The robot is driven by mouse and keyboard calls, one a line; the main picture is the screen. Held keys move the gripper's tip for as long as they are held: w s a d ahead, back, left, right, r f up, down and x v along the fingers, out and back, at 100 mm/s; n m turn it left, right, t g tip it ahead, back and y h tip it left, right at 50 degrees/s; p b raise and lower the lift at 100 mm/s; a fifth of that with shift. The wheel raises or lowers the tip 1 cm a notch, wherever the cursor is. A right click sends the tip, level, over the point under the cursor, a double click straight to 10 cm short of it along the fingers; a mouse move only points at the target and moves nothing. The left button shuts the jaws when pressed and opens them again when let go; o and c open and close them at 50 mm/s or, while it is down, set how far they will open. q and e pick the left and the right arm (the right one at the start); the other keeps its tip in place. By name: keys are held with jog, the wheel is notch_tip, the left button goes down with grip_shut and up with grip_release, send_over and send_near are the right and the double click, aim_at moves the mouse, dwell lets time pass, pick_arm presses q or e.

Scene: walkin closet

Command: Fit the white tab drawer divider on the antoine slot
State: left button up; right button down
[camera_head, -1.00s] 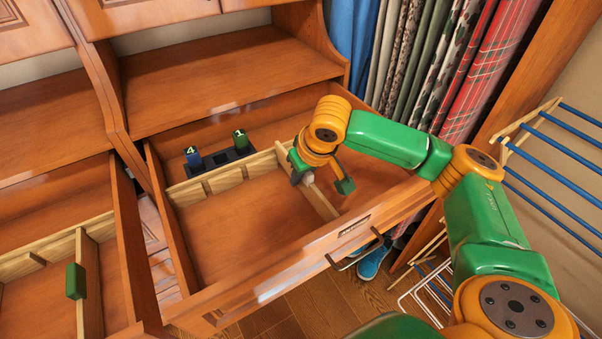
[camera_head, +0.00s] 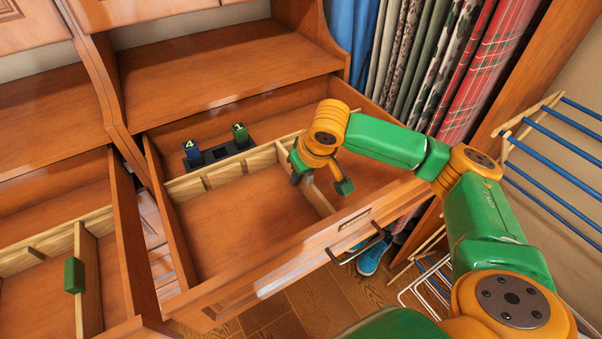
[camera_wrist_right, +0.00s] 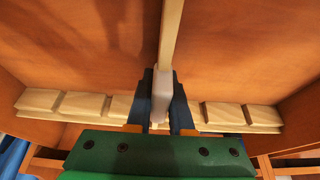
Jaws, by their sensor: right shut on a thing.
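The pale wooden divider (camera_head: 322,200) stands inside the open middle drawer, running from the slotted rail toward the drawer front. It also shows in the right wrist view (camera_wrist_right: 172,30), with its white tab (camera_wrist_right: 161,88) between my finger pads. My right gripper (camera_wrist_right: 163,98) is shut on the divider at that tab. In the head view the right gripper (camera_head: 303,173) is low in the drawer, beside the slotted rail (camera_head: 222,172). The rail's notched blocks show on both sides in the wrist view; my fingers hide where the divider meets it. My left gripper is not in view.
A dark holder (camera_head: 220,154) with a blue 4 tag and a green 1 tag stands behind the rail. The left drawer has a divider with a green tab (camera_head: 74,275). The drawer front (camera_head: 290,262) bounds the work; hanging clothes (camera_head: 430,65) are behind my right arm.

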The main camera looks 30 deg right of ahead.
jog(key=c, duration=0.7)
grip_release()
jog(key=v, duration=0.7)
jog(key=shift+r, duration=0.1)
